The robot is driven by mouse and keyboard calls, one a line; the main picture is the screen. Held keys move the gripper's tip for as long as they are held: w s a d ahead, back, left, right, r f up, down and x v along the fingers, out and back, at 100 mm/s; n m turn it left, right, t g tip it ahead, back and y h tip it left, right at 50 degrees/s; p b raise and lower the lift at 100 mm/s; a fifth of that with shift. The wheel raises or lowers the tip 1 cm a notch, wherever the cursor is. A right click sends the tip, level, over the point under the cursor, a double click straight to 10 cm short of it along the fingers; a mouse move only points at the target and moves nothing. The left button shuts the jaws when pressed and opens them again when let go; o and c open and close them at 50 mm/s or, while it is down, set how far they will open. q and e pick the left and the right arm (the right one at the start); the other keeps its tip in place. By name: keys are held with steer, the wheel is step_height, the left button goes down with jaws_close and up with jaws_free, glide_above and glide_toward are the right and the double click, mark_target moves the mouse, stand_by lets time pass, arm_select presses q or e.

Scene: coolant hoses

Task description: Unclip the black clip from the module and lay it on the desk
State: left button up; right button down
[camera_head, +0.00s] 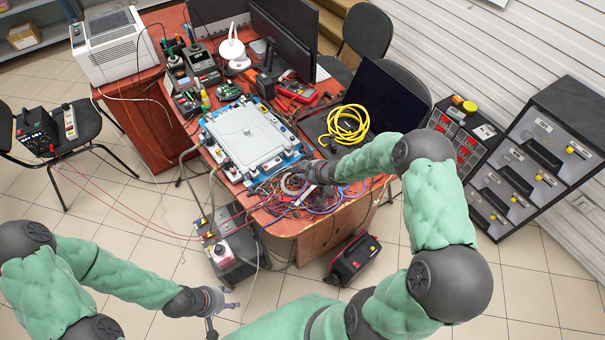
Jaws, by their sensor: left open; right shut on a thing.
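The module (247,136) is a pale grey box with a blue edge, lying on the red-brown desk (285,226). My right gripper (297,183) is over the front part of the desk, just right of the module's near corner, among loose cables. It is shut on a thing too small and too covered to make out. I cannot pick out the black clip for certain in this view. My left gripper (224,303) is open and empty, low in front of the desk and well away from the module.
Red and blue cables (318,197) crowd the desk's front edge. A yellow coiled hose (345,125) and an open laptop (383,95) are to the right. Meters and tools (190,75) fill the back left. A black-red case (354,258) stands on the floor.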

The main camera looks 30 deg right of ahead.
steer(key=shift+d+f+n, duration=0.1)
steer(key=shift+d+n, duration=0.2)
steer(key=shift+d, duration=0.4)
steer(key=shift+s+d+n+t+y, duration=0.2)
steer(key=shift+d+n+t+y, duration=0.1)
steer(key=shift+d+y, duration=0.25)
steer(key=shift+n+t+y, duration=0.3)
steer(key=shift+n+y, duration=0.1)
steer(key=shift+y, duration=0.05)
steer(key=f+b, duration=0.1)
steer(key=b, duration=0.1)
steer(key=f+b, duration=0.2)
steer(key=s+f+b, duration=0.1)
steer(key=f, duration=0.1)
steer(key=shift+d+f+b, duration=0.15)
steer(key=shift+d+b, duration=0.2)
steer(key=shift+b, duration=0.05)
steer(key=c, duration=1)
jaws_free()
steer(key=v, duration=1.2)
